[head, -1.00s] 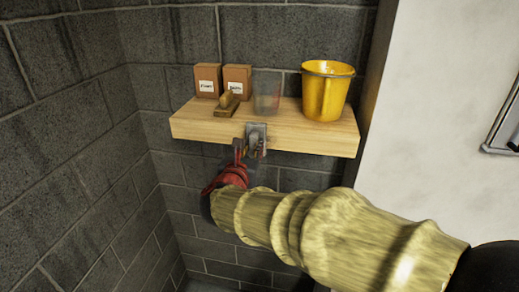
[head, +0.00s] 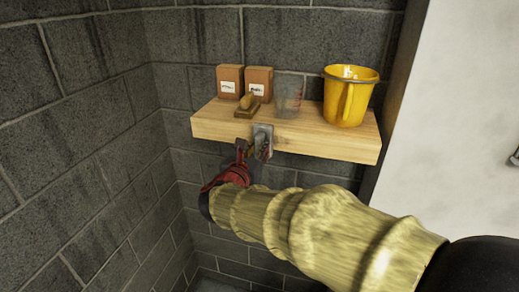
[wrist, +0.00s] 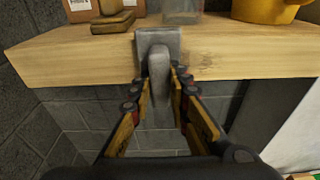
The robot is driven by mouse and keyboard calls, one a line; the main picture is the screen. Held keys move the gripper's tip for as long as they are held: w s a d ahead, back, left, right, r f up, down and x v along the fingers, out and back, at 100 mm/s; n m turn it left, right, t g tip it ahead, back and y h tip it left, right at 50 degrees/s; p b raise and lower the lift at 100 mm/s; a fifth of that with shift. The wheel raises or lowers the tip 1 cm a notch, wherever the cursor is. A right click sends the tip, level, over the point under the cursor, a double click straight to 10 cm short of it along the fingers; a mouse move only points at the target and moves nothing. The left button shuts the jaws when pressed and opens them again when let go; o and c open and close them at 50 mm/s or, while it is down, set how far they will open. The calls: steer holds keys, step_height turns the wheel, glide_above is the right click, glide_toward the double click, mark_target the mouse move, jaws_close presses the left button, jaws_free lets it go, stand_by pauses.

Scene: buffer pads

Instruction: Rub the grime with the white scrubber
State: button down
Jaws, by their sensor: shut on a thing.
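The white scrubber (head: 263,137) shows as a pale grey plate with a handle, in front of the shelf's front edge. In the wrist view the scrubber (wrist: 158,42) has its handle pointing toward me, between the fingertips. My gripper (head: 252,151), with red and dark fingers, is shut on that handle; its fingers also show in the wrist view (wrist: 160,84). Whether the plate touches the shelf edge I cannot tell. Dark streaks that may be the grime (head: 192,30) run down the back block wall. More streaks show on the left wall.
The wooden shelf (head: 218,125) carries two brown boxes (head: 230,80), a brown wooden block with a handle (head: 247,106), a clear cup (head: 290,95) and a yellow bucket (head: 345,100). A white panel (head: 460,110) stands at right. The space left of the shelf is clear.

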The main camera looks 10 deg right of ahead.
steer(key=shift+f+v, duration=0.25)
steer(key=shift+v, duration=1.2)
steer(key=shift+f+v, duration=0.2)
steer(key=shift+v, duration=1.25)
steer(key=shift+s+a, duration=0.1)
steer(key=shift+s, duration=0.05)
steer(key=v, duration=0.3)
steer(key=shift+f, duration=0.25)
steer(key=shift+r+b+x, duration=0.15)
steer(key=shift+r+x, duration=0.05)
steer(key=shift+x, duration=0.95)
steer(key=shift+r+b+x, duration=0.15)
steer(key=shift+x, duration=1.05)
steer(key=shift+r+b+x, duration=0.15)
steer(key=shift+r+x, duration=0.05)
steer(key=shift+x, duration=0.95)
steer(key=shift+x, duration=1.05)
steer(key=shift+r, duration=0.2)
